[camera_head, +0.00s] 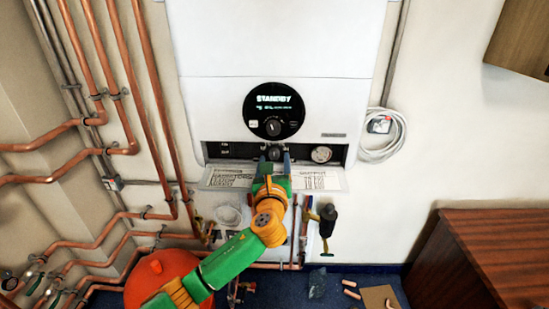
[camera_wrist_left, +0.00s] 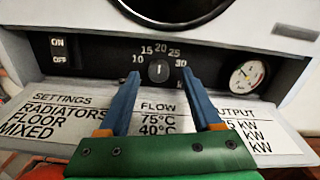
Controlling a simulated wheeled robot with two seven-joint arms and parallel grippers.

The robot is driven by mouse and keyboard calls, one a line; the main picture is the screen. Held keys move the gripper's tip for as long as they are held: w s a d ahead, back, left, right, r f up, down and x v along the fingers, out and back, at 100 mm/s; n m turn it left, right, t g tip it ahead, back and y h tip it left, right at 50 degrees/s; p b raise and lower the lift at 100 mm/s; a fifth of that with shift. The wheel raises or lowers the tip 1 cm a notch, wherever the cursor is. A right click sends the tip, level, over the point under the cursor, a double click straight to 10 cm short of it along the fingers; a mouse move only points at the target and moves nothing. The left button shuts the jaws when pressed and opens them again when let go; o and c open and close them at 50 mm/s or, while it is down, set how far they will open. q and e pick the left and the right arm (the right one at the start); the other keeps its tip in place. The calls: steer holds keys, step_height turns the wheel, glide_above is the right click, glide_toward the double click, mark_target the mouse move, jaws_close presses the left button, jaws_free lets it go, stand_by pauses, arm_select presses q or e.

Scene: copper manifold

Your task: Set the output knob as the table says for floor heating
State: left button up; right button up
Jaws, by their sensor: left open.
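The output knob (camera_wrist_left: 158,70) is a small dark dial on the boiler's lower panel, with a scale from 10 to 30 around it. Its light mark looks roughly upright. It also shows in the head view (camera_head: 274,153). My left gripper (camera_wrist_left: 160,82) is open, its blue fingers at either side below the knob; contact cannot be told. In the head view my left gripper (camera_head: 272,161) covers part of the panel. The settings table (camera_wrist_left: 60,96) lists radiators, floor and mixed. Floor shows 40°C flow; its output figure is hidden behind my right-hand finger. My right gripper is not in view.
The white boiler (camera_head: 270,50) has a larger round dial (camera_head: 273,110) reading STANDBY above the panel. A pressure gauge (camera_wrist_left: 247,76) sits right of the knob and an on/off switch (camera_wrist_left: 59,50) left. Copper pipes (camera_head: 105,90) line the left wall; a wooden cabinet (camera_head: 480,250) stands right.

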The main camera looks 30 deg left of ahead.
arm_select(q)
steer(key=shift+w+a+f, duration=0.25)
steer(key=shift+w+a, duration=0.15)
steer(key=shift+w, duration=0.1)
steer(key=shift+s+d+r, duration=0.1)
jaws_close()
steer(key=n, duration=0.5)
steer(key=shift+n, duration=0.4)
steer(key=n, duration=0.4)
steer(key=shift+b, duration=0.4)
steer(key=shift+n+b, duration=0.3)
steer(key=shift+n, duration=1.7)
steer(key=shift+d+r, duration=0.1)
